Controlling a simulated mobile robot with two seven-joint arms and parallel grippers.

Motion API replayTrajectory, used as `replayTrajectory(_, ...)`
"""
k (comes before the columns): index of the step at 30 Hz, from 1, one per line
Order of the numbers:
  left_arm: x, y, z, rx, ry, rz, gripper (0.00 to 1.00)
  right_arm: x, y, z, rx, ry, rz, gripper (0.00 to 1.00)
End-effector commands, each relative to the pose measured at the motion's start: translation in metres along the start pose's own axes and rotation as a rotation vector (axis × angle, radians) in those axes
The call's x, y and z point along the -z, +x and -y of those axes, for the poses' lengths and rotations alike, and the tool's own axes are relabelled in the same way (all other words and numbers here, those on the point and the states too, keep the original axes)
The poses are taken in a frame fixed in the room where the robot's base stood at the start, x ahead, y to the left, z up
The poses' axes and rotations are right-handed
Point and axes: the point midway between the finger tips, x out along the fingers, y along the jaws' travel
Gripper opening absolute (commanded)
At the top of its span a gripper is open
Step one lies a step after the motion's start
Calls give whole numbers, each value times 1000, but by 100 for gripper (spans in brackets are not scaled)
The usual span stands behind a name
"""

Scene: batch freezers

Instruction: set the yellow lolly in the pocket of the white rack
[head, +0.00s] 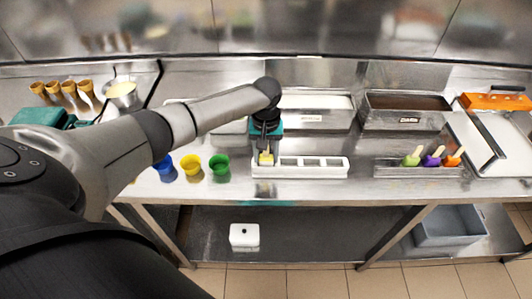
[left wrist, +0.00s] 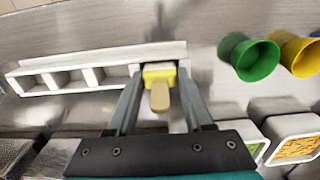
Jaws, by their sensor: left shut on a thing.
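The white rack (head: 318,175) lies on the steel counter, a long block with several square pockets in a row. It also shows in the left wrist view (left wrist: 95,61). My left gripper (head: 266,153) points down at the rack's left end in the head view. It is shut on the yellow lolly (left wrist: 158,70), whose wooden stick (left wrist: 160,97) points up toward the wrist camera. The lolly also shows in the head view (head: 266,160). It is upright at the end pocket; how deep it sits there I cannot tell. My right gripper is not in view.
Blue (head: 163,165), yellow (head: 191,164) and green (head: 220,165) cups stand left of the rack. Steel tubs (head: 316,119) stand behind it. A tray (head: 388,169) with green, purple and orange lollies is to the right. Counter in front of the rack is clear.

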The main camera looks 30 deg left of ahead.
Motion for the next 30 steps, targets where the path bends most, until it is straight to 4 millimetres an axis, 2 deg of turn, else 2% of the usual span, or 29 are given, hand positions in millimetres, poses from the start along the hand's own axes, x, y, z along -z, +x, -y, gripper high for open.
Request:
replayTrajectory(2, 0, 0, 0, 0, 0, 0, 2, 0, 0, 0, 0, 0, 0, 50)
replayTrajectory(3, 0, 0, 0, 0, 0, 0, 55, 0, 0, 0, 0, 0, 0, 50)
replayTrajectory(11, 0, 0, 0, 0, 0, 0, 84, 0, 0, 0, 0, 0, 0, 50)
replayTrajectory(12, 0, 0, 0, 0, 0, 0, 86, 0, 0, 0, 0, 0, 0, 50)
replayTrajectory(22, 0, -6, 0, -1, 0, 0, 86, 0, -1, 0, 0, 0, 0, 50)
replayTrajectory(26, 1, -24, 0, -2, 2, -2, 86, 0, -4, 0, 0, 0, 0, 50)
replayTrajectory(30, 1, -56, 0, -2, 1, -4, 86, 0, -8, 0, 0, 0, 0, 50)
